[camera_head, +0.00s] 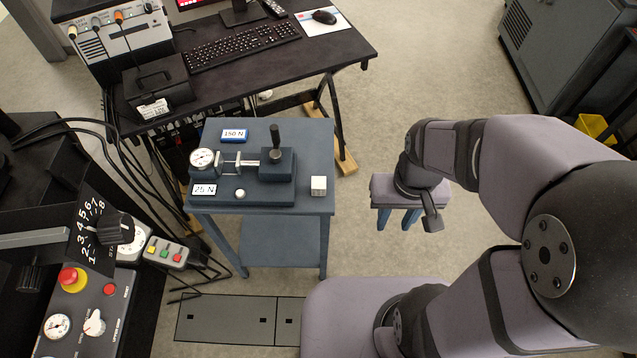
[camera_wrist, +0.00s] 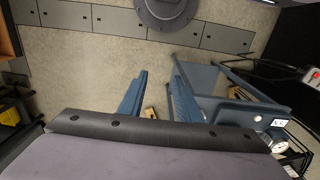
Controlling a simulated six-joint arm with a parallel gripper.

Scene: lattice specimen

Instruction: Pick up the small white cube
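The small white cube (camera_head: 318,186) sits on the front right corner of a small blue-grey table (camera_head: 310,150) in the head view. I cannot make it out in the wrist view. My gripper (camera_head: 397,220) is to the right of the table, apart from the cube, with its two blue fingers pointing down. The fingers also show in the wrist view (camera_wrist: 157,98), spread with an empty gap between them, so the gripper is open.
A test fixture (camera_head: 268,172) with a dial gauge (camera_head: 203,158), a 150 N label (camera_head: 234,135), a 25 N label (camera_head: 203,189) and a white knob (camera_head: 240,194) occupy the table left of the cube. A black desk (camera_head: 270,65) stands behind. Floor right of the table is clear.

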